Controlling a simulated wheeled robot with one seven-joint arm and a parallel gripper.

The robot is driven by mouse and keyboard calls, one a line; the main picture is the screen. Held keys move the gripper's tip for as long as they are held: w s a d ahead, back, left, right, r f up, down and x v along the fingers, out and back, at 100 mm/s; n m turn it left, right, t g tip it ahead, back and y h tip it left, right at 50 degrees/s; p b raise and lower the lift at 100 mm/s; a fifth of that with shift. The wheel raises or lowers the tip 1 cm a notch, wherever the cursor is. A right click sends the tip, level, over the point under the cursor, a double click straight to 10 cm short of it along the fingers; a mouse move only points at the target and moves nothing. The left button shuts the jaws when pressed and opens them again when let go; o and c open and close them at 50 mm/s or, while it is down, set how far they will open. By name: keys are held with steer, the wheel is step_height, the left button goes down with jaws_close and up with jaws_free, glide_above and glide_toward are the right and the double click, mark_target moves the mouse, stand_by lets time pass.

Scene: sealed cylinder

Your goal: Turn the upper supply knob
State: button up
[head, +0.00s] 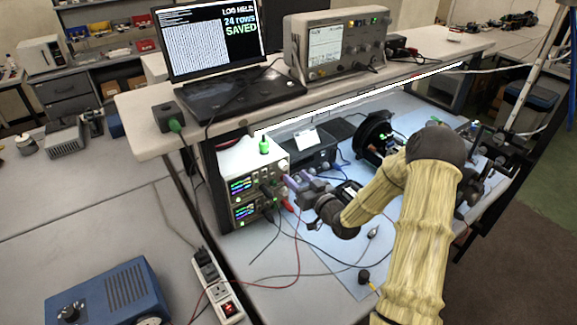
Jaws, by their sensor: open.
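The bench supply (240,156) is a pale box under the raised shelf, with two lit displays one above the other on its front. The upper display (242,184) is on the left of the front face. The upper knob is too small to make out for sure. My gripper (289,184), with purple fingers, is open at the right side of the supply's front, near the upper display's height. I cannot tell whether it touches the front or a knob. My arm comes in from the lower right.
Dark plugs and red and black leads hang from the supply's front. A laptop (210,45) and a bench instrument (335,45) stand on the shelf above. A power strip (216,290) and a blue box (108,297) are at the lower left. The left bench is mostly clear.

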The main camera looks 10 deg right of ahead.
mark_target(286, 167)
steer(key=p+x, duration=0.1)
steer(key=x, duration=0.3)
steer(key=shift+w+a+r, duration=0.1)
steer(key=shift+w, duration=0.05)
steer(key=shift+w+a, duration=0.15)
steer(key=shift+w, duration=0.4)
steer(key=c, duration=1)
